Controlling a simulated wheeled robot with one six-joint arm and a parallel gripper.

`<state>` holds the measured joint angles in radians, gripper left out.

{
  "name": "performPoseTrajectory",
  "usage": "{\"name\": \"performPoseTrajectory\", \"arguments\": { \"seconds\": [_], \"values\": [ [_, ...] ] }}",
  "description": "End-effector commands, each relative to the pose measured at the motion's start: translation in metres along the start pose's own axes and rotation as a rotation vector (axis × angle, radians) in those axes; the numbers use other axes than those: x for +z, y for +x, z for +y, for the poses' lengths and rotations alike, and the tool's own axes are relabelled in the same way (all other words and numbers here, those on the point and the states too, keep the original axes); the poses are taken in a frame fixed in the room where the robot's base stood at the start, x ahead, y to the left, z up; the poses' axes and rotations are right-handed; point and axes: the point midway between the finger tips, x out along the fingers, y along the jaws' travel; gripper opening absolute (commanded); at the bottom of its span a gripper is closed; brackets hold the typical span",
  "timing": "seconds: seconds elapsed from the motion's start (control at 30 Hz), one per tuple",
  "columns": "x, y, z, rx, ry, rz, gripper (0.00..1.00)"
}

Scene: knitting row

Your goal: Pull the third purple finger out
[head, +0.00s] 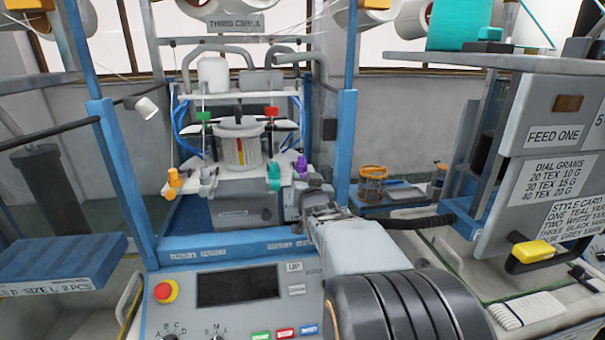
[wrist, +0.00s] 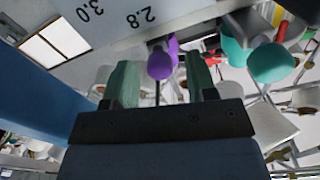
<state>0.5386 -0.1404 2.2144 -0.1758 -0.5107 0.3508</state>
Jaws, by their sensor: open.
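The purple finger (head: 301,165) is a small rounded piece at the right end of a row of coloured fingers on the white knitting machine. My gripper (head: 312,190) is just below and in front of it in the head view, where its tips are hard to make out. In the wrist view, my gripper (wrist: 162,80) is open, with a green pad on each jaw. The purple finger (wrist: 162,58) shows in the gap between the two pads, with no clear contact on either side. A thin dark rod runs down below it.
A teal finger (head: 274,176) stands close to the left; in the wrist view the teal finger (wrist: 272,62) is at right, near a red part. Grey and orange (head: 174,181) fingers sit further left. A blue post (head: 345,135) stands close on the right.

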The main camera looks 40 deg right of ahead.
Motion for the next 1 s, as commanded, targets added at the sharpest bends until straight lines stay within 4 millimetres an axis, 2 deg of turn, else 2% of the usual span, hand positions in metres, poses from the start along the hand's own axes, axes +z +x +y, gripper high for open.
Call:
{"name": "performPoseTrajectory", "arguments": {
  "seconds": [0.4,0.93,1.0],
  "values": [
    [0.0004,0.0031,0.0002,-0.002,-0.001,-0.001,0.52],
    [0.0004,0.0029,0.0001,-0.002,-0.001,-0.001,0.02],
    [0.0003,0.0029,0.0002,-0.002,-0.001,-0.001,0.0]
  ]
}}
